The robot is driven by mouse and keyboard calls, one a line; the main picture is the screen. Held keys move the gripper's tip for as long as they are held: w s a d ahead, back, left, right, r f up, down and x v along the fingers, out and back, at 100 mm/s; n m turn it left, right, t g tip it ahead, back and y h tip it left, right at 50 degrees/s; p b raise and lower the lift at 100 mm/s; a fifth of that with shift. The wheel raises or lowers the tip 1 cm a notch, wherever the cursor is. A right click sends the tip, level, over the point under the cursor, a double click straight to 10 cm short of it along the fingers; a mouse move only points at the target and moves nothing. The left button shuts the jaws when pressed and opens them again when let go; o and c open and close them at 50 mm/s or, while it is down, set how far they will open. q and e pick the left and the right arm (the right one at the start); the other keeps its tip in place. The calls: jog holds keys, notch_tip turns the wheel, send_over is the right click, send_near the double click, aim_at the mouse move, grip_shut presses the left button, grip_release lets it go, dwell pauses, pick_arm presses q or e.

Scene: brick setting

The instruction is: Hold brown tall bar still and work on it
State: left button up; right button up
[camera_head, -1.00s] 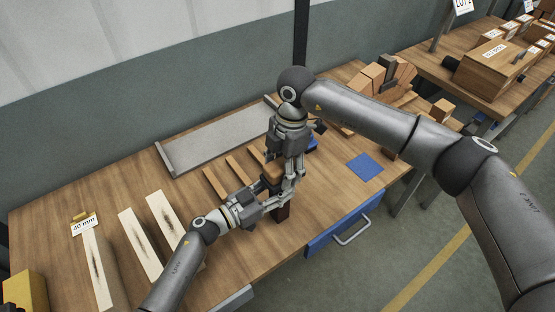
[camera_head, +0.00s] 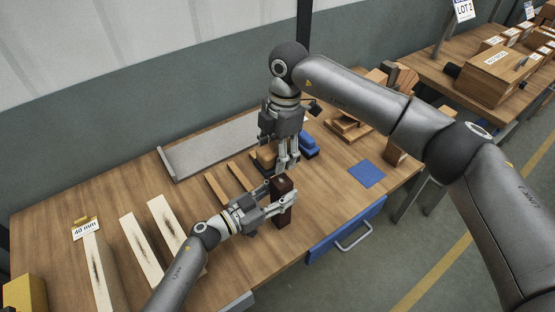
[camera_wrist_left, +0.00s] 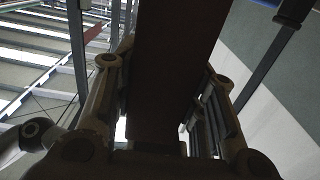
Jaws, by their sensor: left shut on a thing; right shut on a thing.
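The brown tall bar (camera_head: 284,215) stands upright near the table's front edge. My left gripper (camera_head: 281,202) is shut on it from the left. In the left wrist view the dark bar (camera_wrist_left: 170,70) rises between the fingers (camera_wrist_left: 168,105). My right gripper (camera_head: 288,165) points down just above and behind the bar's top. It is shut on a tan block with a dark underside (camera_head: 264,158), which shows beside its fingers and is partly hidden by them. The block appears apart from the bar.
A grey tray (camera_head: 205,150) lies at the back of the table. Wooden strips (camera_head: 217,189) lie left of the grippers, pale marked boards (camera_head: 133,240) further left. A blue tool (camera_head: 308,146) sits behind, a blue square (camera_head: 366,173) to the right.

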aim_at(276, 146)
jog(key=shift+r, duration=1.7)
jog(key=shift+f, duration=0.1)
jog(key=shift+f, duration=3.85)
jog(key=shift+s+d+f, duration=0.15)
jog(key=shift+s+d, duration=0.05)
jog(key=shift+c, duration=0.4)
jog(key=s+d, duration=0.2)
jog(key=shift+s, duration=0.3)
jog(key=shift+w+a+r, duration=0.4)
jog(key=shift+w+r, duration=0.1)
jog(key=shift+r, duration=0.85)
jog(key=shift+w+a+r, duration=0.4)
jog(key=shift+w+r, duration=0.1)
jog(key=shift+r, duration=0.85)
jog(key=shift+w+a+r, duration=0.4)
jog(key=shift+w+r, duration=0.1)
jog(key=shift+r, duration=0.85)
